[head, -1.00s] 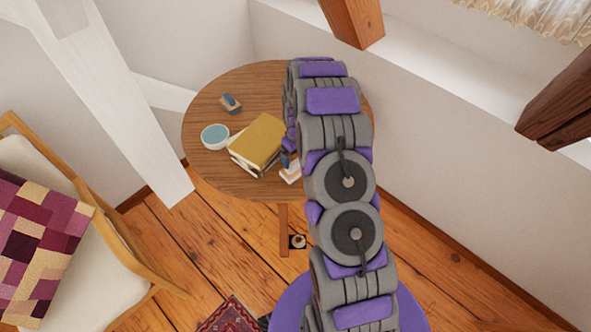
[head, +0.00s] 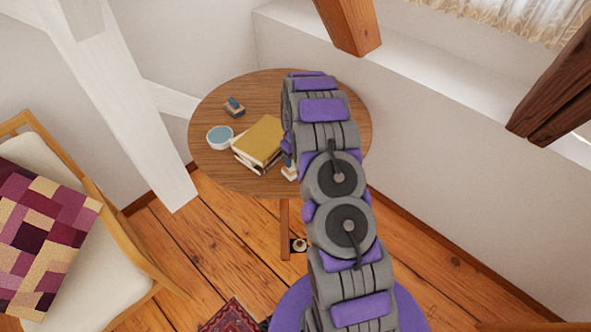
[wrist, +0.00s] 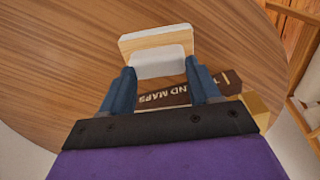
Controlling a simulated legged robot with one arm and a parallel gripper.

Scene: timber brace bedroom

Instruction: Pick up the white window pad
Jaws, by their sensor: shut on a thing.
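The white window pad (wrist: 157,42), a small block with white faces and a pale wood band, sits between the two blue fingers of my gripper (wrist: 159,66) in the wrist view. My gripper is shut on it. In the head view, the pad (head: 289,173) shows as a small white patch near the front edge of the round wooden table (head: 215,170), right of the books. My arm hides most of my gripper there. I cannot tell whether the pad touches the table top.
A stack of books with a mustard cover (head: 258,141) lies close beside the pad. A white bowl (head: 219,138) with blue inside and a small blue-topped block (head: 234,107) stand further left. A chair with a patchwork cushion (head: 40,235) is left; a sloped timber post (head: 135,125) stands between.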

